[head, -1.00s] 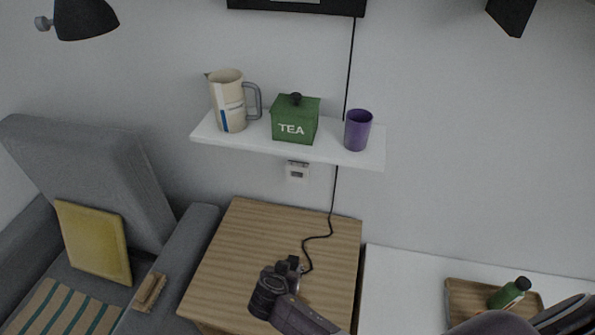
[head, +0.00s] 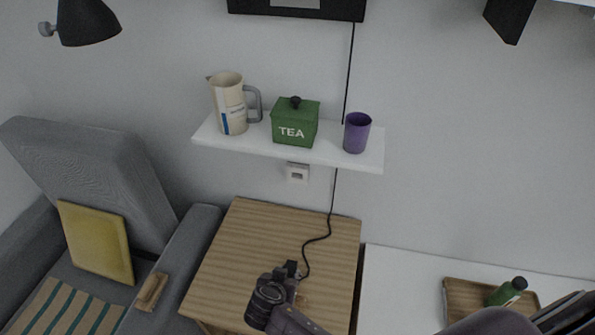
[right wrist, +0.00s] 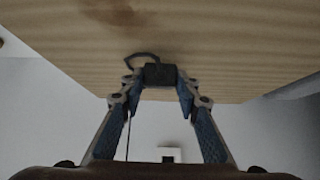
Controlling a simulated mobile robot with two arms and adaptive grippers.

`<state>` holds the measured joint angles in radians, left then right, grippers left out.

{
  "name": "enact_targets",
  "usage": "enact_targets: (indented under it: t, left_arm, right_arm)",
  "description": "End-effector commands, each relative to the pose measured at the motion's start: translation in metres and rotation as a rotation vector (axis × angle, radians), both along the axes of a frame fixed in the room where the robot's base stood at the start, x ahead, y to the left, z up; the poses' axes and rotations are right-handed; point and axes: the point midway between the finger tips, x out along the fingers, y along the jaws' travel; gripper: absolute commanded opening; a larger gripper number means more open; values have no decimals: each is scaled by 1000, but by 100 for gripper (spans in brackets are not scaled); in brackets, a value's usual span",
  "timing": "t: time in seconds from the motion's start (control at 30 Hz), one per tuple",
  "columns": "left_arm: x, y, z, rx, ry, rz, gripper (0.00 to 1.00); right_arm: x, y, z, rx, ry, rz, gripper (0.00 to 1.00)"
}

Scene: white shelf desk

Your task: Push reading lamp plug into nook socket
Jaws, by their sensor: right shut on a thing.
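The black plug (head: 291,268) is held at the fingertips of my right gripper (head: 284,279), low over the wooden table. In the right wrist view the dark plug (right wrist: 160,74) sits between the two fingertips (right wrist: 158,78). Its black cord (head: 318,238) curves back across the table and runs up the wall behind the shelf. The small white socket (head: 298,172) is on the wall just under the shelf, apart from the plug. It also shows in the right wrist view (right wrist: 169,154). My left gripper is not in view.
A white shelf (head: 250,144) above the socket bears a jug (head: 230,104), a green tea box (head: 295,124) and a purple cup (head: 356,133). The wooden table (head: 250,235) is mostly clear. A grey armchair (head: 95,165) stands left; a tray (head: 465,300) with a green bottle lies right.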

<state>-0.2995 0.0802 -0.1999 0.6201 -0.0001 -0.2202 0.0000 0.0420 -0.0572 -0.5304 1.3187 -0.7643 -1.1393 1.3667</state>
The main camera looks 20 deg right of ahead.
Motion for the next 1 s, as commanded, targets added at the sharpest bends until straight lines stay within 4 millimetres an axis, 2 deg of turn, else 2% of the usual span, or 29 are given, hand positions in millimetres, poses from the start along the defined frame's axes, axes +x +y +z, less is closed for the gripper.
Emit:
enact_targets:
  t: [0.57,1.0]
  left_arm:
    - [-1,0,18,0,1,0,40]
    - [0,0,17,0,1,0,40]
  right_arm:
    - [-18,13,18,1,-1,0,1]
    - [-17,11,18,-1,-3,-3,1]
